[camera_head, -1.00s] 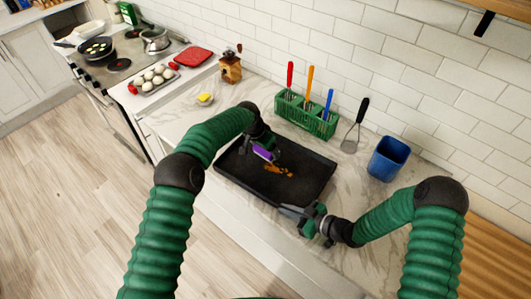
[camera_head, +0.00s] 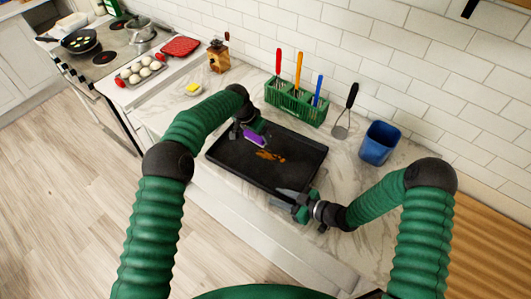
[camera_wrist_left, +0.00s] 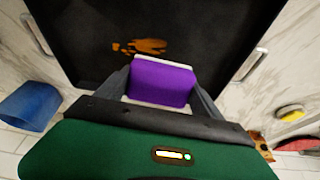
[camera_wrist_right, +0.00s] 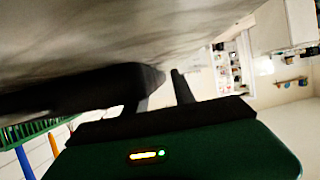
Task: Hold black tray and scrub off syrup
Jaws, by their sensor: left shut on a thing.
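The black tray (camera_head: 232,157) lies flat on the marble counter, with an orange-brown syrup smear (camera_head: 270,156) near its middle. The syrup also shows in the left wrist view (camera_wrist_left: 140,47). My left gripper (camera_head: 254,132) is shut on a purple sponge (camera_wrist_left: 160,82) with a pale edge, over the tray just behind and left of the syrup. I cannot tell whether the sponge touches the tray. My right gripper (camera_head: 287,196) is at the tray's near right edge. In the right wrist view its fingers (camera_wrist_right: 162,92) are apart beside the tray's dark edge; their grip is unclear.
A green caddy (camera_head: 296,104) with several colored-handled utensils stands behind the tray. A yellow sponge (camera_head: 193,89) lies left, near an egg tray (camera_head: 141,70) and the stove.

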